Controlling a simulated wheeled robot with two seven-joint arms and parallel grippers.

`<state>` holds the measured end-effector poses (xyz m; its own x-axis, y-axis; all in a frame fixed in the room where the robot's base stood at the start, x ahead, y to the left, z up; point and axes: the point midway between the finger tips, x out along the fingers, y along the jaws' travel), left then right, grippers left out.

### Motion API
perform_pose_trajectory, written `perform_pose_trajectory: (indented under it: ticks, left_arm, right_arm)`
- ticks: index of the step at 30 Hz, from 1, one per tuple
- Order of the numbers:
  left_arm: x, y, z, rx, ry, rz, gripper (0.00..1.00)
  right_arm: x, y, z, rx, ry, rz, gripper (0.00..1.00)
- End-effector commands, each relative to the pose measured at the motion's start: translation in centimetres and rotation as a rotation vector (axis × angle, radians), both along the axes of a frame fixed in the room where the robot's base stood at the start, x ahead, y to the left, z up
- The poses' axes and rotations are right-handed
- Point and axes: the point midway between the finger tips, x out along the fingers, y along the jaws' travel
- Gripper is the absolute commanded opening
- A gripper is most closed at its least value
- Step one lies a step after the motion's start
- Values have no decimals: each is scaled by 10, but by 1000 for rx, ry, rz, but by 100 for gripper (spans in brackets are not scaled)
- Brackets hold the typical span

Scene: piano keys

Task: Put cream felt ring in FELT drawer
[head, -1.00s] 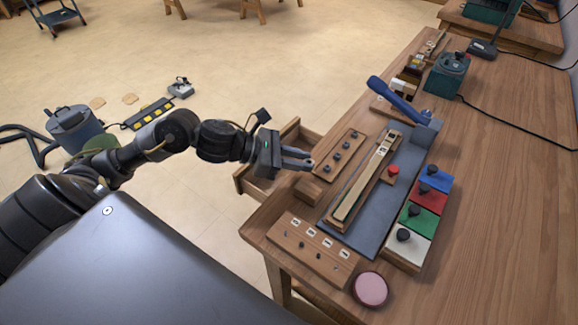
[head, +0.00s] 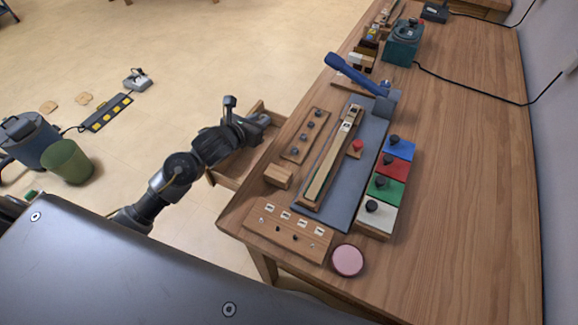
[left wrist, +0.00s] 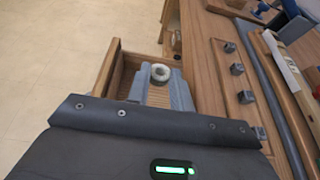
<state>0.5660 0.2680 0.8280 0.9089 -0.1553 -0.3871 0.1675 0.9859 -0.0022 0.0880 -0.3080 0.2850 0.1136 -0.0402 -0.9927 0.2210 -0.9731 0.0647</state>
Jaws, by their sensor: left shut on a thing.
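My left gripper (head: 265,118) is over the open wooden drawer (head: 222,176) at the table's front edge. In the left wrist view the gripper (left wrist: 160,76) is shut on the pale cream felt ring (left wrist: 161,73), which sits between its grey fingertips. The drawer (left wrist: 107,68) lies below and around the fingers in that view, and its slatted or ribbed inside partly shows. The ring is too small to make out in the head view. No label on the drawer is readable. My right gripper is not in view.
On the table (head: 470,200) are a peg board (head: 307,135), a small wooden block (head: 278,176), a long key in a tray (head: 330,160), a blue-handled press (head: 355,76), coloured knobbed boxes (head: 390,168) and a pink disc (head: 347,260). The table's right side is clear.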

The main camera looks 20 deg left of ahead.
Motion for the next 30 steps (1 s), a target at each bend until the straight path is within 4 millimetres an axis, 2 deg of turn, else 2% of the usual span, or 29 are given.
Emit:
perform_pose_trajectory:
  ticks: [8, 16, 19, 25, 30]
  left_arm:
    - [0, 2, -12, 1, -2, 32, 1]
    - [0, 2, -58, -1, -1, 33, 1]
    - [1, 2, -67, 0, -3, 32, 1]
    - [0, 2, -73, 1, -4, 31, 1]
    - [0, 2, -98, 1, -1, 31, 1]
  right_arm:
    - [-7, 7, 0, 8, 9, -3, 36]
    - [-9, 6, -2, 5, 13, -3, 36]
    - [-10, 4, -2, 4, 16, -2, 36]
    - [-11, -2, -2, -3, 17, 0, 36]
    - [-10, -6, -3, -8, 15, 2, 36]
